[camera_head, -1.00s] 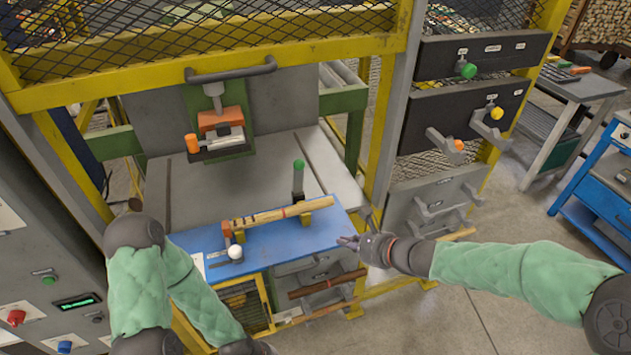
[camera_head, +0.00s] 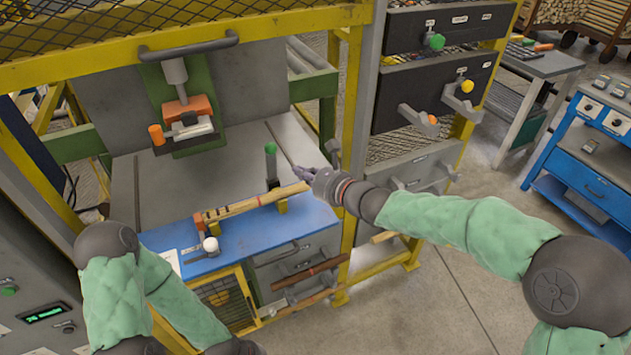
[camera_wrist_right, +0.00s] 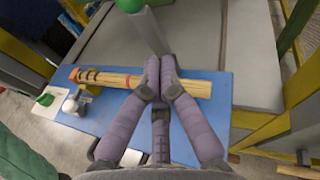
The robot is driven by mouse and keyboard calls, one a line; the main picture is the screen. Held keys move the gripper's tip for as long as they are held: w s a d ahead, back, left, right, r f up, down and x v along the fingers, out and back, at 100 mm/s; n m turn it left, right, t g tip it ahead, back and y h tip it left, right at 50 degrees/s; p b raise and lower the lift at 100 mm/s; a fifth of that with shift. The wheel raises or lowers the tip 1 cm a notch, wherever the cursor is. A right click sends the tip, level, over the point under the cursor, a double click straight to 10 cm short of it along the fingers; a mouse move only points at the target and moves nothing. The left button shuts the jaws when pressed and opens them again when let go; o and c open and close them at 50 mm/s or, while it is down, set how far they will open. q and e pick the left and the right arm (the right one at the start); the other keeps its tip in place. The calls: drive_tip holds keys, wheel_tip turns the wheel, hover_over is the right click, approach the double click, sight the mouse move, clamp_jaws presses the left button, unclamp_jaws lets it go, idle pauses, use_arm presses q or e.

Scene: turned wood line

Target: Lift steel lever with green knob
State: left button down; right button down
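The steel lever (camera_head: 271,168) with its green knob (camera_head: 270,149) stands upright at the right part of the workbench, behind the wooden piece. In the right wrist view the lever (camera_wrist_right: 147,30) rises just beyond my fingertips, and the green knob (camera_wrist_right: 130,4) is cut off by the top edge. My right gripper (camera_head: 299,172) is just to the right of the lever, with a small gap in the head view. In the wrist view its fingers (camera_wrist_right: 160,66) point at the lever's lower part; their opening is hard to judge. My left gripper is out of view below the picture.
A turned wooden piece (camera_head: 250,204) lies across holders on the blue board (camera_head: 240,238). A white ball knob (camera_head: 210,244) stands at the front left. A press with an orange block (camera_head: 188,108) is behind. A yellow post (camera_head: 352,100) and drawers stand to the right.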

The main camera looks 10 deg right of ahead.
sight(276, 155)
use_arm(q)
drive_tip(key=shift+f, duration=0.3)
use_arm(e)
drive_tip(key=shift+w+a+r, duration=0.45)
drive_tip(key=shift+w+a, duration=0.3)
drive_tip(key=shift+a, duration=0.1)
drive_tip(key=shift+w+a+r, duration=0.45)
drive_tip(key=shift+w+a, duration=0.3)
drive_tip(key=shift+a, duration=0.05)
use_arm(q)
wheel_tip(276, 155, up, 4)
drive_tip(key=p, duration=0.4)
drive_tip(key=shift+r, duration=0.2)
use_arm(e)
drive_tip(key=shift+w+a+r+g+h, duration=0.3)
drive_tip(key=shift+w+a+r+g, duration=0.15)
drive_tip(key=shift+w, duration=0.25)
